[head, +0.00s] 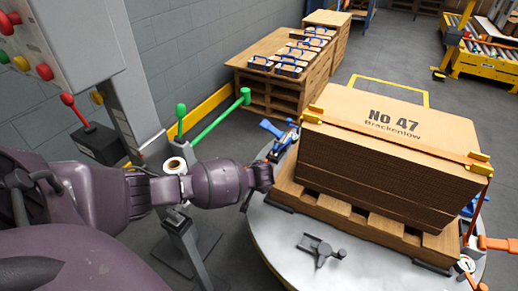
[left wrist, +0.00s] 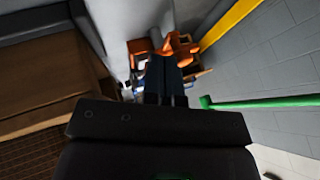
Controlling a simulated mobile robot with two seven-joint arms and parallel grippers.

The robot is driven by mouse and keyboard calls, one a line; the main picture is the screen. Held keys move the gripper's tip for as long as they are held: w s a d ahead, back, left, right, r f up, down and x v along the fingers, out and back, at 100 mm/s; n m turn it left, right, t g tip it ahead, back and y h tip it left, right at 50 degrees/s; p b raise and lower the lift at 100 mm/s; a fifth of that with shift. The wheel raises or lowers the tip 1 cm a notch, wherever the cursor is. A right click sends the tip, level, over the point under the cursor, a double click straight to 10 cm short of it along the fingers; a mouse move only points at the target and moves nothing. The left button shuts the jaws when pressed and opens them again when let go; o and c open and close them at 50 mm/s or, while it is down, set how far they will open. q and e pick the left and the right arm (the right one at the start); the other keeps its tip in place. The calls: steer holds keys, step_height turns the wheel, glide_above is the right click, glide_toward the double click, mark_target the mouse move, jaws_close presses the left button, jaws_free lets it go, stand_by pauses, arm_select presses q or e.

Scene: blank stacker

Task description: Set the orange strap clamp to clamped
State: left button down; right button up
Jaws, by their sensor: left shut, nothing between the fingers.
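An orange clamp with a lever (head: 497,243) shows at the right edge of the head view, low beside the pallet; the frame cuts it off and I cannot tell its setting. An orange strap (head: 395,136) runs over the cardboard stack (head: 385,165). My left gripper (head: 279,154) is at the stack's left side, close to a blue lever (head: 271,128); I cannot tell whether they touch. In the left wrist view its fingers (left wrist: 166,75) are shut and empty, in front of orange parts (left wrist: 178,46) whose link to the clamp is unclear. My right gripper is out of view.
The stack sits on a wooden pallet (head: 352,211) on a round grey turntable (head: 290,235). Green levers (head: 222,118) and a control box (head: 65,45) stand at left. A low crate (head: 262,92) with blue-handled items is behind. The turntable's front carries a grey clamp (head: 320,248).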

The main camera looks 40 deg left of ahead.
arm_select(q)
steer(key=shift+w+a+f, duration=0.1)
steer(key=shift+a+f, duration=0.05)
stand_by(0.3)
steer(key=shift+a+m, duration=0.15)
steer(key=shift+m, duration=0.15)
